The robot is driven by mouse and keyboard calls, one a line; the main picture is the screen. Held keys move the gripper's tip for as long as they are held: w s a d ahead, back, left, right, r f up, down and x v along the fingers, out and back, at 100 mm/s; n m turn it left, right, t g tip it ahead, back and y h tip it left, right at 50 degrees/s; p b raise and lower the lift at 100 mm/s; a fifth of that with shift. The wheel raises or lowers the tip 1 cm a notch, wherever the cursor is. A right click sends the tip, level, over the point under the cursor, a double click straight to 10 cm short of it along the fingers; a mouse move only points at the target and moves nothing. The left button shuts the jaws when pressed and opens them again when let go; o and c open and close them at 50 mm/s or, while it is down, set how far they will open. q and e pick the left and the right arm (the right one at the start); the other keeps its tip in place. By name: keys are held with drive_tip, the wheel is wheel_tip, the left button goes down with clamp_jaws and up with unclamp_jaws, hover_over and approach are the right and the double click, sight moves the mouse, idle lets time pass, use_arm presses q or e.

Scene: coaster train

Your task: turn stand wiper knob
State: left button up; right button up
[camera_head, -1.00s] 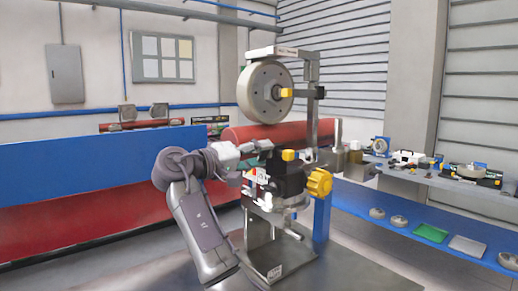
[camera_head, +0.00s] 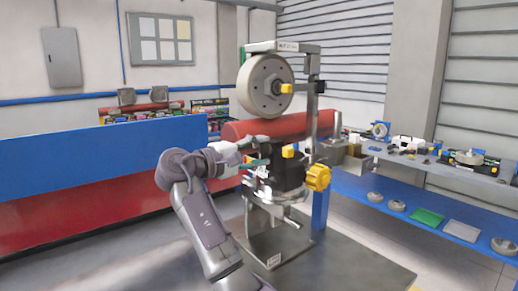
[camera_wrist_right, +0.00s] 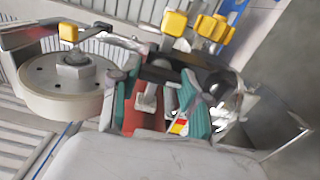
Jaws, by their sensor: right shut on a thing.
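The stand (camera_head: 301,244) is upright in the head view, with a grey wheel (camera_head: 264,87) on top and a black block in its middle. A large yellow star knob (camera_head: 318,177) is on its right side. Small yellow knobs sit on the block (camera_head: 288,151) and at the wheel hub (camera_head: 287,89). My right gripper (camera_head: 263,151) reaches the block's left side. In the wrist view its teal pads (camera_wrist_right: 160,97) are on either side of a small metal part of the stand (camera_wrist_right: 147,97). The contact is partly hidden, and I cannot tell if this part is the wiper knob.
A long red roller (camera_head: 290,125) lies behind the stand. A blue and red barrier (camera_head: 90,165) stands at the left. A shelf bench (camera_head: 430,210) with several small parts is at the right. The floor plate before the stand is clear.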

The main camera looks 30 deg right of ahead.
idle(0.4)
drive_tip(key=o, duration=1.1)
drive_tip(key=shift+o, duration=0.2)
drive_tip(key=shift+a, duration=0.1)
drive_tip(key=a, duration=1.2)
drive_tip(key=shift+s, duration=0.4)
